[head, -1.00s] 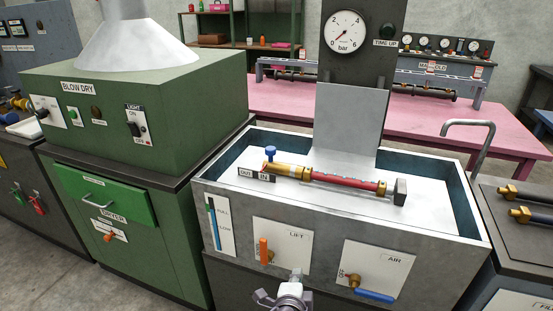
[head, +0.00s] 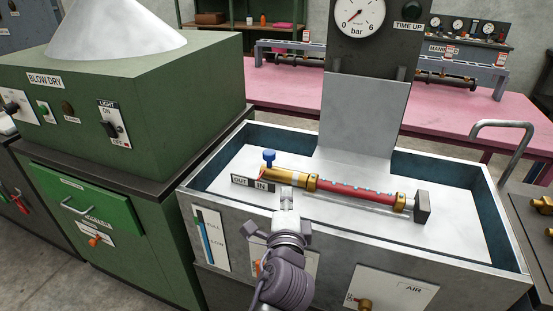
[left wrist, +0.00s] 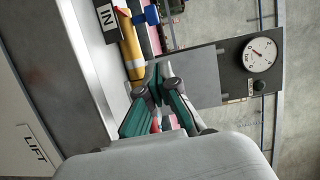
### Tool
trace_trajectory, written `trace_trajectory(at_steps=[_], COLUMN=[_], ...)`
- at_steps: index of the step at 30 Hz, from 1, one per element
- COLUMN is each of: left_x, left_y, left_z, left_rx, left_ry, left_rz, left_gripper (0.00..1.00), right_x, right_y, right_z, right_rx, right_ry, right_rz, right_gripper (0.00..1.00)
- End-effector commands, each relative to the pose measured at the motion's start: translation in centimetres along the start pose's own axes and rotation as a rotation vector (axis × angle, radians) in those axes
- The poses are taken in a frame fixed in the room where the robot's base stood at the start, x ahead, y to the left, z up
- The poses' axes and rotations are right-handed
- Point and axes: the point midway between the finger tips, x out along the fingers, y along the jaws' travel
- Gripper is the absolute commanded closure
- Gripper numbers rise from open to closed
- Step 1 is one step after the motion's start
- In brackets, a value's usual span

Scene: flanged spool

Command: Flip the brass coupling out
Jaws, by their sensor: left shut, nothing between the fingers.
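The brass coupling (head: 283,174) is at the left end of a red tube (head: 345,190) lying in the grey tank. A blue knob (head: 269,155) stands at its left end. An OUT/IN label (head: 252,183) sits just in front of it. In the left wrist view, the brass part (left wrist: 131,54) is beside the IN label (left wrist: 107,20). My left gripper (head: 287,194) is shut and empty at the tank's front, just below the coupling in the picture. Its teal fingers (left wrist: 158,82) show in the wrist view close to the brass. I cannot tell whether they touch it. My right gripper is not in view.
The tank's front wall (head: 225,214) runs under my left arm. A dark end block (head: 422,206) stands at the tube's right end. A grey upright panel (head: 365,113) with a gauge (head: 358,22) rises behind. The green dryer (head: 150,120) stands left. The tank floor right of the tube looks clear.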

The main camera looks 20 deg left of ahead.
Motion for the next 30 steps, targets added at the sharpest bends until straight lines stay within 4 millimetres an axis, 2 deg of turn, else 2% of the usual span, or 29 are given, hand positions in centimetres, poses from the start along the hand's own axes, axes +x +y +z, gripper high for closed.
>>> trace_trajectory(at_steps=[6, 10, 14, 18, 24, 30], left_x=[0.1, 1.2, 3.5, 6.5, 10.6, 12.3], left_y=[0.0, -0.1, -0.2, -0.2, -0.1, -0.1], left_z=[0.0, 0.0, 0.0, 0.0, 0.2, 2.2], left_rx=[0.000, 0.000, 0.001, 0.002, 0.001, 0.001], left_ry=[0.000, 0.000, 0.000, 0.000, -0.002, 0.000], left_rz=[0.000, -0.002, -0.002, -0.002, -0.001, 0.001], left_gripper=[1.00, 1.00, 1.00, 1.00, 1.00, 1.00], right_x=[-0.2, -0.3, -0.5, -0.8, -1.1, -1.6], right_y=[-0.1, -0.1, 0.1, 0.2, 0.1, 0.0], right_z=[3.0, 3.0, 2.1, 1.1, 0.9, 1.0], right_rx=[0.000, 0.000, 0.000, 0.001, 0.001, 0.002], right_ry=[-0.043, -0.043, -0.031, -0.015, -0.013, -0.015], right_rz=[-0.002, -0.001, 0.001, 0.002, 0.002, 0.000], right_gripper=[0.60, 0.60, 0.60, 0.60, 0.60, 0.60])
